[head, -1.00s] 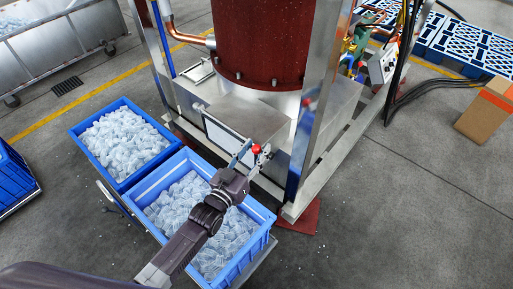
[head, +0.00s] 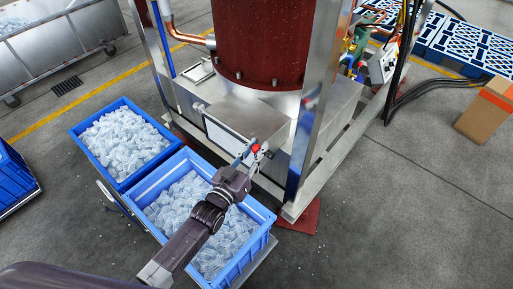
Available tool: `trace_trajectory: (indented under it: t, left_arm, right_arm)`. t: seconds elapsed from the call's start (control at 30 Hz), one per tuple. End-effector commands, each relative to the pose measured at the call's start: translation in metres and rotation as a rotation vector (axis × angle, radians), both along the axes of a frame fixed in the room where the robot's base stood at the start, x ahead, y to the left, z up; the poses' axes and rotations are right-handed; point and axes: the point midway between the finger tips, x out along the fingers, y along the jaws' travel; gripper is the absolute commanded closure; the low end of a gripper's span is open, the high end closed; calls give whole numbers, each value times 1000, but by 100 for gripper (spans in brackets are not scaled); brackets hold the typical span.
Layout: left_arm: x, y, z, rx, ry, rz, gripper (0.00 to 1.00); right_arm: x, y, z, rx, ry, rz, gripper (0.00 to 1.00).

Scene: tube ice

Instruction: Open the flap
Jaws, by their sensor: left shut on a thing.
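The flap (head: 222,136) is a pale panel with a dark frame on the front of the steel outlet box, below the red-brown drum. It looks closed or nearly so; I cannot tell exactly. A red ball knob (head: 256,149) sits at the flap's lower right. My left gripper (head: 250,152) reaches up from the bottom over the near ice crate and is shut at the knob, on the handle. The fingers hide part of the handle. My right gripper is not in view.
Two blue crates of tube ice, a near one (head: 262,217) and a far one (head: 73,134), stand before the machine. A steel frame post (head: 306,115) rises right of the flap. A cardboard box (head: 485,112) lies at far right.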

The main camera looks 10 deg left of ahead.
Motion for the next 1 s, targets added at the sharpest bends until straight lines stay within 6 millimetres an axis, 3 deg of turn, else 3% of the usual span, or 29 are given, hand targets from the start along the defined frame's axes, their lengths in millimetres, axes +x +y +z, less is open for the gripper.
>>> trace_trajectory:
  t: [0.27,0.7,1.0]
  left_arm:
    - [4,-3,9,26,40,0,100]
    - [29,-20,27,168,252,0,100]
    - [49,-33,28,272,409,-1,100]
  right_arm:
    - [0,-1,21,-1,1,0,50]
    - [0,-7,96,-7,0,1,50]
    - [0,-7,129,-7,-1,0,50]
